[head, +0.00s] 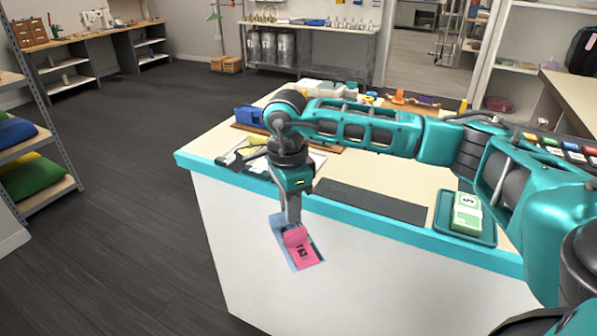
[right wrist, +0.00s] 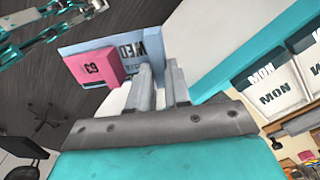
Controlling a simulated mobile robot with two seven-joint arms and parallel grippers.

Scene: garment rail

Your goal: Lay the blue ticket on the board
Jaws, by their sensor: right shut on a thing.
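My right gripper (head: 292,214) is shut on a light blue ticket (head: 277,226) and holds it beyond the front edge of the counter, over the floor side. A smaller pink piece (head: 301,249) with dark marks overlaps the blue ticket. In the right wrist view, the blue ticket (right wrist: 113,44) shows the letters WED beyond my right fingertips (right wrist: 160,78), with the pink piece (right wrist: 92,66) beside them. A wooden board (head: 331,148) lies on the counter behind my right arm, partly hidden. White MON cards (right wrist: 280,95) show at the right of the wrist view.
The counter (head: 380,178) has a teal edge. A dark grey strip (head: 370,201) and a teal tray (head: 480,236) with a green and white block (head: 467,213) are on it. A blue item (head: 249,116) stands near the board. Open floor lies to the left.

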